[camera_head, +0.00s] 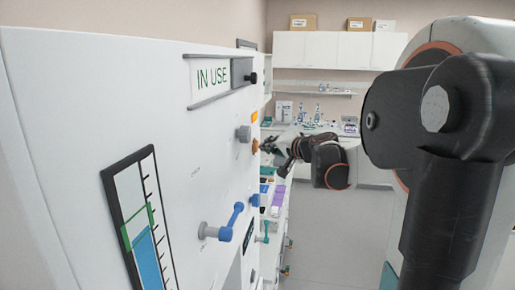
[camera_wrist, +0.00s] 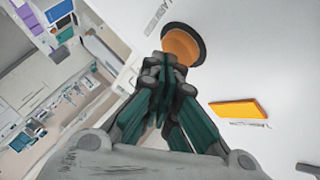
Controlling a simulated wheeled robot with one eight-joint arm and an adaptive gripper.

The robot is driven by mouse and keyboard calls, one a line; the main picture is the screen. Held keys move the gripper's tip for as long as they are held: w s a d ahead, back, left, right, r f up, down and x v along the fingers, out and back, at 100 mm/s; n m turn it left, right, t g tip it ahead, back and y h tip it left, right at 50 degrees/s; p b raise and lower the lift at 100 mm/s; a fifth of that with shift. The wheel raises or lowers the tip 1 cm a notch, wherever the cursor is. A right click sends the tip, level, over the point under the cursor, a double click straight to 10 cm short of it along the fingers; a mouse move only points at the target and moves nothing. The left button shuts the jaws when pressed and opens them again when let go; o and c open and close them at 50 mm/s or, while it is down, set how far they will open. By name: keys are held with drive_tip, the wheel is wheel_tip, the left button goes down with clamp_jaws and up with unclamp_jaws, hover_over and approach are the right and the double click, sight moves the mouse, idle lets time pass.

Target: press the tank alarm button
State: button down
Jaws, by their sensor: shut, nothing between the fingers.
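The round orange button (camera_wrist: 184,44) with a dark ring around it sits on the white panel at the top of the wrist view. In the head view it is a small orange spot (camera_head: 255,145) on the panel, partly covered by my fingertips. My gripper (camera_wrist: 166,66) is shut and empty. Its fingertips overlap the near edge of the button in the wrist view. In the head view my gripper (camera_head: 268,146) is right at the button. I cannot tell whether the tips touch it. Printed text beside the button is too small to read fully.
A counter with lab items stands behind; open floor lies right of the panel.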

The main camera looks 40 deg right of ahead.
drive_tip(key=shift+w+a, duration=0.3)
drive_tip(key=shift+w, duration=0.05)
idle(0.6)
drive_tip(key=shift+s+d, duration=0.6)
drive_tip(key=shift+s, duration=0.1)
drive_tip(key=s+d, duration=0.3)
drive_tip(key=shift+s+d+b, duration=0.15)
drive_tip(key=shift+s+b, duration=0.2)
drive_tip(key=shift+s, duration=0.05)
idle(0.4)
idle(0.7)
